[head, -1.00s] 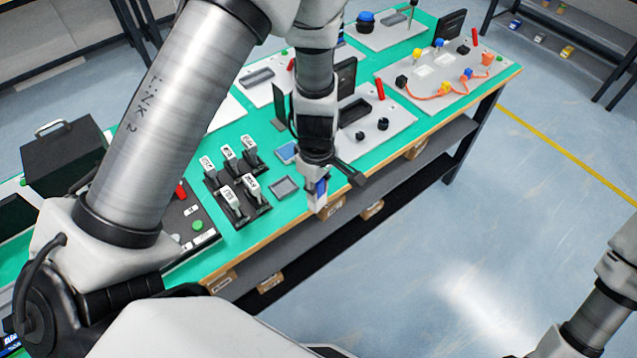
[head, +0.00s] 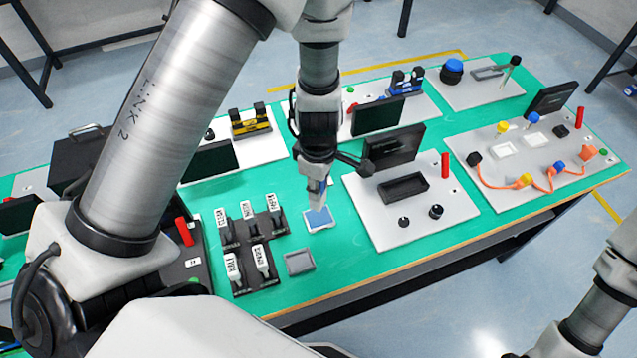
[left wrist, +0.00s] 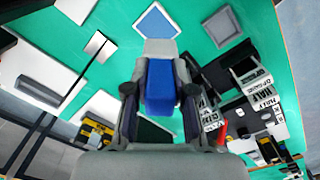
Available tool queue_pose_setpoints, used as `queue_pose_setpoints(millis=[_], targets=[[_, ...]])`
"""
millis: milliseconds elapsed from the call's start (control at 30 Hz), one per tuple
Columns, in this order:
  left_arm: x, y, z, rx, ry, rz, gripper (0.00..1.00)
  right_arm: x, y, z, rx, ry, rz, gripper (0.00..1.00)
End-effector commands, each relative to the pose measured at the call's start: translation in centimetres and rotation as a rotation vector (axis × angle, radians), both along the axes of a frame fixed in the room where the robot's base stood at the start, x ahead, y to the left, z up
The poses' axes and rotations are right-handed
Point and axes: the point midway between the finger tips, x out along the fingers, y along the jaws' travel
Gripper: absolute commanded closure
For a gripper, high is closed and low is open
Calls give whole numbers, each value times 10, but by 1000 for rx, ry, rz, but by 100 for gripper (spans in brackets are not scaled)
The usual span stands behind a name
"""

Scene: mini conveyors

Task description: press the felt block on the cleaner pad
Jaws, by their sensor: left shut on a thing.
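My left gripper (head: 317,172) points down over the table, shut on the felt block. In the left wrist view the felt block (left wrist: 160,88) is blue with a pale grey end, held between the two fingers (left wrist: 158,95). The cleaner pad (head: 319,219), a blue square with a white border, lies flat on the green table just below the block. The pad also shows in the left wrist view (left wrist: 157,22), just beyond the block's pale end. I cannot tell whether block and pad touch. My right gripper is out of view.
An empty grey tray (head: 299,262) lies in front of the pad. Black racks with several labelled white-topped stamps (head: 250,228) stand to the left. A white panel with a black screen (head: 394,147) and knobs stands to the right. Bare green table surrounds the pad.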

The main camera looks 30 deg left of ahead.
Motion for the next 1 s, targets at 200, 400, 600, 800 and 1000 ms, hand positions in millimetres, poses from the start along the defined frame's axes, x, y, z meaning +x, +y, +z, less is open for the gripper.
queue_pose_setpoints(millis=[200,400,600,800,1000], targets=[[0,0,-9,0,0,0,100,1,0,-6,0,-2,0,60],[0,0,-31,0,0,1,100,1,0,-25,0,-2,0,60],[0,0,-47,-1,0,0,100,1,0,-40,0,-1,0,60],[1,0,-49,-1,0,1,100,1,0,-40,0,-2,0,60],[1,0,-48,0,0,0,100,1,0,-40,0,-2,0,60]])
